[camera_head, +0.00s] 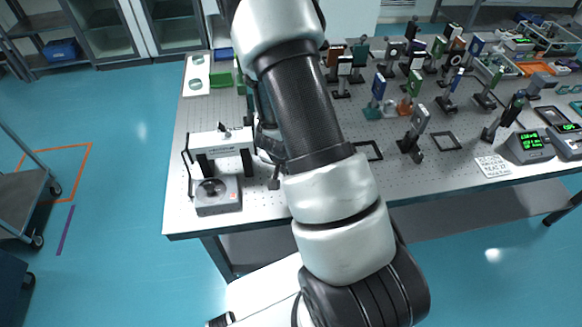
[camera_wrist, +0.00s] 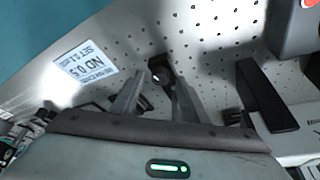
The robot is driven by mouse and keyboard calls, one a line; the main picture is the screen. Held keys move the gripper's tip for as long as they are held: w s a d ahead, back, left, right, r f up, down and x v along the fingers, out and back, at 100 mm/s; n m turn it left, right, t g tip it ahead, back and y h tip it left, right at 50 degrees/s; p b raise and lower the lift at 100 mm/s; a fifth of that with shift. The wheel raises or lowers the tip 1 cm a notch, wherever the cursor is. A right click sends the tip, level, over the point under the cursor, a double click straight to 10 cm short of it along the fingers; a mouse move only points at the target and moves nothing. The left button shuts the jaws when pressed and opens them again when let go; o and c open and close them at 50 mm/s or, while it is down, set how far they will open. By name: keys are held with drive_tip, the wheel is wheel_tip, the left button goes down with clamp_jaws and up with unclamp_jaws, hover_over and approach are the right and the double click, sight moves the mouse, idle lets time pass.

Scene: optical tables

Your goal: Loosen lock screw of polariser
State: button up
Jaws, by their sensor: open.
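In the wrist view my gripper (camera_wrist: 157,88) is open, its two grey fingers apart. A small black part with a round knob-like end (camera_wrist: 158,73) shows between and just beyond the fingertips. It may be the polariser's lock screw, but I cannot tell for sure, nor whether a finger touches it. In the head view my arm covers most of this spot; a small dark post (camera_head: 274,180) shows beside the arm on the table. No part is clearly readable as the polariser.
Many post-mounted optics, including one grey mount (camera_head: 417,128), crowd the perforated table (camera_head: 330,118) on the right.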

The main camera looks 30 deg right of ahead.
drive_tip(key=v, duration=1.7)
drive_tip(key=shift+r+p, duration=0.15)
drive_tip(key=shift+p, duration=0.2)
drive_tip(key=s+a+r+n+y, duration=0.4)
drive_tip(key=a+r+y, duration=0.2)
drive_tip(key=a, duration=0.4)
drive_tip(key=s+d+r+n+t+h, duration=0.1)
drive_tip(key=s+r+n, duration=0.2)
drive_tip(key=r, duration=0.5)
drive_tip(key=s+d+r+n+t+h, duration=0.1)
drive_tip(key=s+r+n, duration=0.1)
drive_tip(key=s+r, duration=0.3)
wheel_tip(320, 180, up, 3)
drive_tip(key=shift+s+d+r+n+t+h, duration=0.2)
drive_tip(key=shift+s+d+n+t+h, duration=0.1)
drive_tip(key=shift+s+d+n, duration=0.1)
